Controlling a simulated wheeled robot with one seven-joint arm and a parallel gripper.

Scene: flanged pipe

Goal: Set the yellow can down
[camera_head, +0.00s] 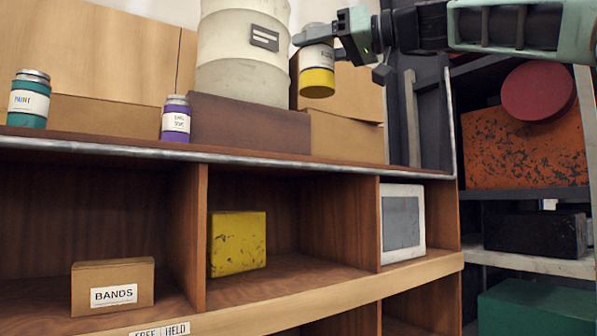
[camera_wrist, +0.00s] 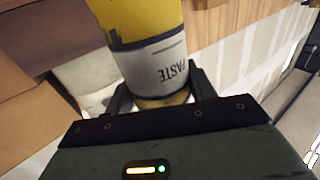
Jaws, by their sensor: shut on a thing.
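The yellow can (camera_head: 317,82) has a white label band and hangs upright in the air above the shelf top, in front of a cardboard box. My gripper (camera_head: 318,40) is shut on its upper part. In the wrist view the can (camera_wrist: 130,25) fills the upper middle, its label reading "PASTE", between the fingers of my gripper (camera_wrist: 158,95). The shelf unit's top surface (camera_head: 340,163) lies below the can.
A teal paint can (camera_head: 29,104) and a purple can (camera_head: 176,122) stand on the shelf top at left. A white drum (camera_head: 240,60) stands on a brown box (camera_head: 250,125) beside the held can. Cubbies below hold a "BANDS" box (camera_head: 112,275), a yellow block (camera_head: 238,243) and a white-framed panel (camera_head: 403,222).

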